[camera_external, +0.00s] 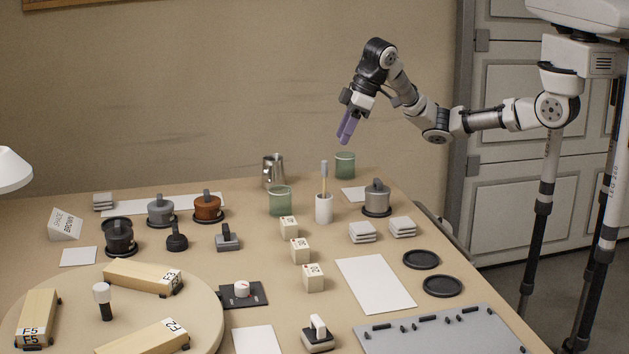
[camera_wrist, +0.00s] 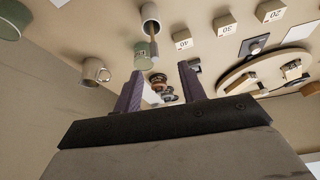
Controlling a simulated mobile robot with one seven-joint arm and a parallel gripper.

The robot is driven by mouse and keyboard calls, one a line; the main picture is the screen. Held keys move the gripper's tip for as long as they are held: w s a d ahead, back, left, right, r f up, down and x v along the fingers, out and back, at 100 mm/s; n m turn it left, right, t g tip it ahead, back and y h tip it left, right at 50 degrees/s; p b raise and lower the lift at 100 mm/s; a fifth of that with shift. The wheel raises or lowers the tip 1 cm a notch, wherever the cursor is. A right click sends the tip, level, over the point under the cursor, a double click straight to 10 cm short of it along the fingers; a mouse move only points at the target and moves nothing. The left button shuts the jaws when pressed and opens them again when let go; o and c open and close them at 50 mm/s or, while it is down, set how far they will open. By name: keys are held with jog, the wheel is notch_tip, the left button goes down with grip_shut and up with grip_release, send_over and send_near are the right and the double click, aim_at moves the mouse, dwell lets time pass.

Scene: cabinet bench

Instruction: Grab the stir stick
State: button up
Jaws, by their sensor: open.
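The stir stick (camera_external: 324,176) stands upright, slightly tilted, in a small white cup (camera_external: 324,209) near the back of the table. Its top is a pale grey-blue block on a thin wooden shaft; the lower end is hidden in the cup. My gripper (camera_external: 345,133) is in the air above and slightly right of the stick, its purple fingers pointing down, open and empty. In the upside-down wrist view the stick (camera_wrist: 153,44) and cup (camera_wrist: 150,12) show beyond the gap between my fingers (camera_wrist: 158,85), apart from them.
Green glasses stand left (camera_external: 280,201) and right (camera_external: 344,165) of the cup. A metal pitcher (camera_external: 273,171) is behind, and a grey lidded pot (camera_external: 376,198) to the right. Numbered blocks (camera_external: 300,250) stand in front. The air around my gripper is free.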

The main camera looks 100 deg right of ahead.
send_near(324, 191)
jog(key=w, duration=0.2)
jog(key=shift+d+p+x, duration=0.2)
jog(key=shift+p+x, duration=0.15)
jog(key=shift+x, duration=1.25)
jog(key=shift+d+p+x, duration=0.2)
jog(key=shift+p+x, duration=0.1)
jog(key=shift+x, duration=1.3)
jog(key=shift+c, duration=0.4)
jog(key=shift+r, duration=0.1)
grip_shut()
